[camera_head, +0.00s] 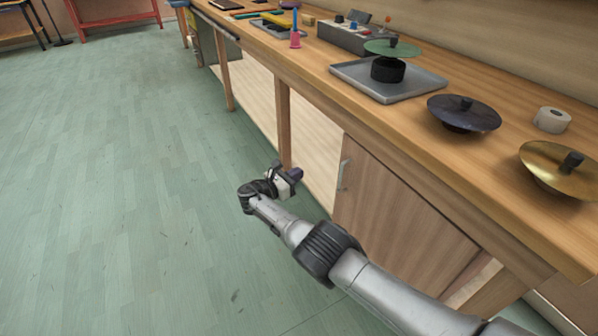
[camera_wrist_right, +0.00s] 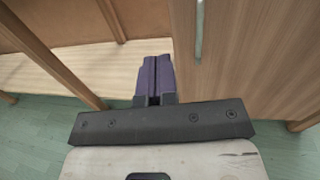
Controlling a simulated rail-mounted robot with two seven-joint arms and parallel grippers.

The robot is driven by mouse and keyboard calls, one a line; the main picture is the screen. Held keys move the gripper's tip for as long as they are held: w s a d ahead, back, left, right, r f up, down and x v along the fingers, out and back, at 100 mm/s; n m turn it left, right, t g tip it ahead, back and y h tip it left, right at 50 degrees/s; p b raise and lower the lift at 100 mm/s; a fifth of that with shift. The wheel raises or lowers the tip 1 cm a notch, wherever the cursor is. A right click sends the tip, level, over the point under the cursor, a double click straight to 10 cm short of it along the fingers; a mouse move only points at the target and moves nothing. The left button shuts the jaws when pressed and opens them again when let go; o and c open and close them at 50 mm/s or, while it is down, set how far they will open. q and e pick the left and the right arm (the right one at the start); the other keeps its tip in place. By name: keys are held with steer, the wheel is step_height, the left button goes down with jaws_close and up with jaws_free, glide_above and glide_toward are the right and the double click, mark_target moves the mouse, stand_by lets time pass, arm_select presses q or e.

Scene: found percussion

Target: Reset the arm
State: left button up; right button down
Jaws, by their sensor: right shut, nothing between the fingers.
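My right arm reaches in from the lower right of the head view. Its gripper (camera_head: 297,174) is in front of the workbench, below the level of the benchtop, over the green floor. In the right wrist view the purple fingers of this gripper (camera_wrist_right: 153,80) are together, with nothing between them. They point toward the open lower shelf and the wooden cabinet door beside it. My left gripper is in neither view.
The cabinet door (camera_head: 400,215) is close by. Open floor lies left.

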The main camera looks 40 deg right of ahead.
steer(key=shift+w+a+r, duration=0.1)
steer(key=shift+w+a, duration=0.1)
steer(key=shift+a, duration=0.1)
